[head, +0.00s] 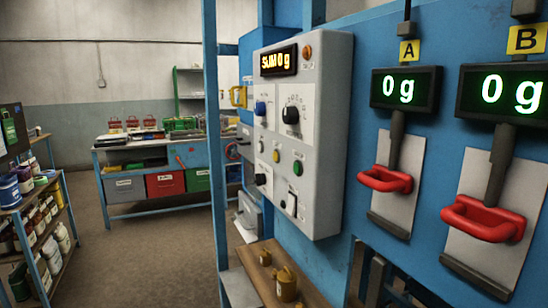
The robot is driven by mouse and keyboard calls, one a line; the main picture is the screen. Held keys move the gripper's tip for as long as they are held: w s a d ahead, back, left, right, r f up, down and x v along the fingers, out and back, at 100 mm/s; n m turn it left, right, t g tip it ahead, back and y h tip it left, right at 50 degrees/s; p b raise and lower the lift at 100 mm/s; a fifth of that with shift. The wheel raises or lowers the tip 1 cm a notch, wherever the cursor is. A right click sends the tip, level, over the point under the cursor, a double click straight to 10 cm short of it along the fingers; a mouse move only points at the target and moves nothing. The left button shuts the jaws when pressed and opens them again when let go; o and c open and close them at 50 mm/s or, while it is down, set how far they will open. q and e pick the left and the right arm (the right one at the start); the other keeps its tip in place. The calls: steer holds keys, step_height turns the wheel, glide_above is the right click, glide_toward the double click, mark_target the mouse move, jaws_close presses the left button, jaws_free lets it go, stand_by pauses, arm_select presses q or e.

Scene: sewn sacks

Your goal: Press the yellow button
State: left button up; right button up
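The yellow button (276,156) is a small round button on the front of the grey control box (330,130), in the middle of the head view. It sits left of and slightly above a green button (298,168). Black knobs and a blue knob (260,108) are around it on the same face. Nothing covers the yellow button. Neither of my grippers shows in the view.
The box's display (279,60) reads "SUM 0 g". To its right, scales A (406,88) and B (503,95) read 0 g above red handles (385,179). A wooden shelf (250,264) with brass-coloured weights (286,284) lies below. Open floor (150,250) is at left.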

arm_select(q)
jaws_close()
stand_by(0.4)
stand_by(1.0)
